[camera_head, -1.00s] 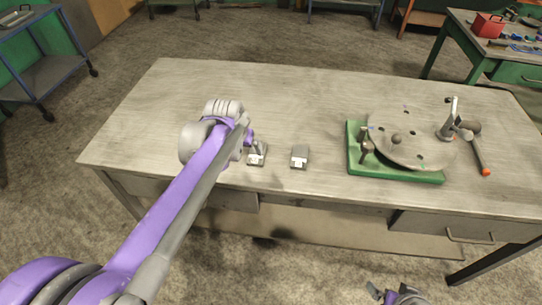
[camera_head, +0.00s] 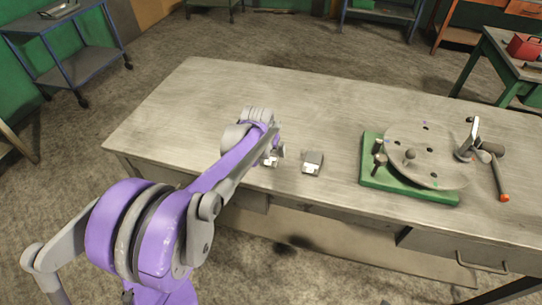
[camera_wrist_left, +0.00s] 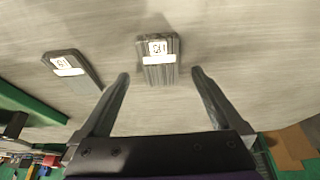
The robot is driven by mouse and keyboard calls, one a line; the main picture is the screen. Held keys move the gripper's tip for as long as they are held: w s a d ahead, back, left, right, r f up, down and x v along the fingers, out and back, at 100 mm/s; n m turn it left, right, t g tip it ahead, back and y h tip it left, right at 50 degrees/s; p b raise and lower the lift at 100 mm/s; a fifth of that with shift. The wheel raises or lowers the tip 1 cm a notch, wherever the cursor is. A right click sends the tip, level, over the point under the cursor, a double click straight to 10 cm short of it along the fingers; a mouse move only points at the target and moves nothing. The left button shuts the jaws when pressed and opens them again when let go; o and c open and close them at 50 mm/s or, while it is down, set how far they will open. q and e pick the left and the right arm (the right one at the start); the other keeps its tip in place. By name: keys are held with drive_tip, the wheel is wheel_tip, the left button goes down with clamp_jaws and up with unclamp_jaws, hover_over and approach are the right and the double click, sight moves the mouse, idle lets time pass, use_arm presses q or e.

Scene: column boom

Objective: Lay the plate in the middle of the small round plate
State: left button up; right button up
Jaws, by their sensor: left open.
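Two small grey rectangular plates with white labels lie on the workbench. The left plate (camera_head: 270,161) is partly hidden by my left gripper (camera_head: 277,150); the right plate (camera_head: 313,163) lies apart from it. In the left wrist view, one plate (camera_wrist_left: 158,62) lies ahead of and between the open, empty fingers (camera_wrist_left: 161,75); the other plate (camera_wrist_left: 72,70) lies outside them to the left. I cannot tell the fingers' height over the bench. A grey round plate (camera_head: 440,150) with several holes sits on a green base (camera_head: 400,187). My right gripper is not clearly visible.
A metal clamp (camera_head: 467,147) stands at the round plate's right edge, beside a dark-handled tool with an orange tip (camera_head: 504,197). Knobs stand at the disc's left side. The workbench (camera_head: 330,105) is clear behind the plates.

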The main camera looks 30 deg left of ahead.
sight(271, 155)
use_arm(q)
drive_tip(key=x, duration=0.4)
drive_tip(key=shift+w+r, duration=0.1)
drive_tip(key=shift+r, duration=0.05)
drive_tip(key=shift+r, duration=0.1)
clamp_jaws()
